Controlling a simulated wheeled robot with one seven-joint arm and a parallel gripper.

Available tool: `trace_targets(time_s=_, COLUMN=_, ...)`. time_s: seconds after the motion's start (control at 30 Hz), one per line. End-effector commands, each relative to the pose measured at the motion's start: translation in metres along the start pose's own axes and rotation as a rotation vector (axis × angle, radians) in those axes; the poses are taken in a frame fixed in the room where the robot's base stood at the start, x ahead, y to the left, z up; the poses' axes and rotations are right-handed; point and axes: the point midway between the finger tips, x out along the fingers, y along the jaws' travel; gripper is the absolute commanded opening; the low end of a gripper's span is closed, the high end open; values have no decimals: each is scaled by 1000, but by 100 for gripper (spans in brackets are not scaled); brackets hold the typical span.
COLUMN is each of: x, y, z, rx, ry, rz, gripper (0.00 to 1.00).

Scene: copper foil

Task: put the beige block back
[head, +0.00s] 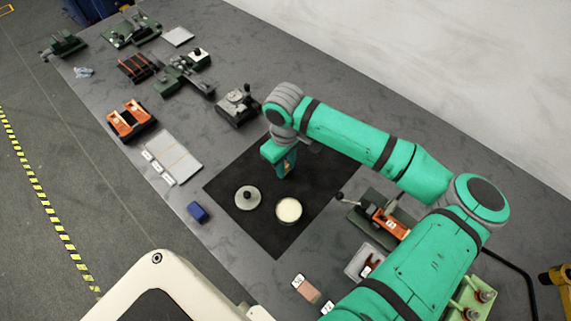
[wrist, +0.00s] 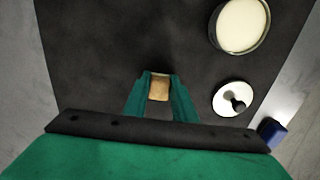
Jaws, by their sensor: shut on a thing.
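My gripper (head: 286,172) is over the black mat (head: 310,205), pointing down. It is shut on a small tan block that I take to be the beige block (wrist: 160,88), held between the green fingertips in the wrist view. In the head view the fingers and arm hide most of the block. I cannot tell whether its underside touches the mat. A round dish with cream contents (head: 288,210) and a grey disc with a dark knob (head: 247,197) stand on the mat nearby, apart from the gripper.
A blue block (head: 198,212) lies left of the mat. A pale panel (head: 173,157) and an orange fixture (head: 131,122) lie farther left. An orange-handled device (head: 388,222), a clear tray (head: 368,262) and a copper-coloured block (head: 309,288) are on the right and front. The mat's left part is clear.

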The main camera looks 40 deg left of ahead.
Motion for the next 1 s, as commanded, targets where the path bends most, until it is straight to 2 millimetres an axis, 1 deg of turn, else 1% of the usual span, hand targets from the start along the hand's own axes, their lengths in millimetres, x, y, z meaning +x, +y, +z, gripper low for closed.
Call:
trace_targets(time_s=0.13, x=4, y=0, z=0, rx=0, ry=0, rz=-1, gripper=3)
trace_targets(time_s=0.17, x=4, y=0, z=0, rx=0, ry=0, rz=-1, gripper=31)
trace_targets(time_s=0.2, x=4, y=0, z=0, rx=0, ry=-1, rz=-1, gripper=41)
trace_targets(time_s=0.23, x=4, y=0, z=0, rx=0, ry=-1, rz=-1, gripper=43)
trace_targets(time_s=0.8, x=6, y=-6, z=0, rx=-7, ry=-2, rz=-13, gripper=43)
trace_targets(time_s=0.93, x=1, y=-6, z=0, rx=-7, ry=-2, rz=-11, gripper=43)
trace_targets(time_s=1.0, x=-8, y=-5, z=-1, rx=-6, ry=-1, rz=-9, gripper=43)
